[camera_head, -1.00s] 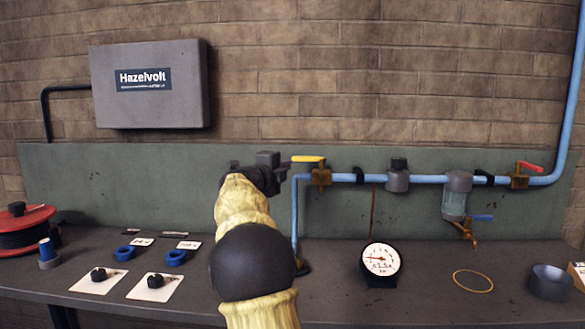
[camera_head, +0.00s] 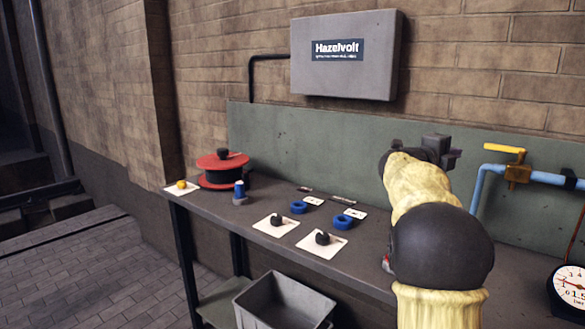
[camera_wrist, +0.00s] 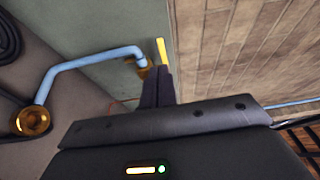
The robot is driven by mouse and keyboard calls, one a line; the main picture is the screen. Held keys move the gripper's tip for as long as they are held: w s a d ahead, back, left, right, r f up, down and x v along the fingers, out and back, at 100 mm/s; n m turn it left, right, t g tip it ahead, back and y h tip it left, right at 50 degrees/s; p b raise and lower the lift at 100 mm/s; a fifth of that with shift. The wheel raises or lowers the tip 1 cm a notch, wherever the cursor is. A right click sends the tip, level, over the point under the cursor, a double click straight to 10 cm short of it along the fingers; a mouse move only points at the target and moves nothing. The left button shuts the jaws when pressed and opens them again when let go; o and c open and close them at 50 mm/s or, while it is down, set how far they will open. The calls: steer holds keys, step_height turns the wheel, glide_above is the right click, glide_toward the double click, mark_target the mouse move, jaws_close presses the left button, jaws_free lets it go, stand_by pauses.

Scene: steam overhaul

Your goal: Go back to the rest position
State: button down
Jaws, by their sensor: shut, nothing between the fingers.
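My gripper (camera_head: 446,150) is at the end of my raised arm, in front of the green back panel at the right of the head view. In the wrist view its two dark fingers (camera_wrist: 157,85) lie together with nothing between them. The yellow valve handle (camera_head: 504,149) is to the right of my gripper in the head view, apart from it. In the wrist view the yellow handle (camera_wrist: 161,51) shows just beyond the fingertips; I cannot tell the distance.
The workbench (camera_head: 255,250) holds a red reel (camera_head: 222,169), a blue-topped piece (camera_head: 240,192), blue rings (camera_head: 342,222) and black knobs on white cards. A grey bin (camera_head: 285,302) sits below. A gauge (camera_head: 570,287) stands at right. The floor at left (camera_head: 80,265) is clear.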

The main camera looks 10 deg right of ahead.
steer(key=w+a+f+n+t+y, duration=0.4)
steer(key=a+f+n+t+y, duration=0.5)
steer(key=a+n, duration=0.45)
steer(key=s+a+f+n+g+y, duration=0.45)
steer(key=a+f+n, duration=0.25)
steer(key=a+f, duration=0.4)
steer(key=s+a+f+n+g+y, duration=0.2)
steer(key=s+a+f+n+g, duration=0.25)
steer(key=s+f, duration=0.6)
steer(key=s+a+f+n+g+y, duration=0.1)
steer(key=s+a+f+n+g, duration=0.4)
steer(key=s, duration=1)
step_height(320, 180, up, 23)
steer(key=n+t+p, duration=0.1)
steer(key=p, duration=2.3)
steer(key=shift+s+a+f+n, duration=0.2)
steer(key=shift+s+a+n, duration=0.1)
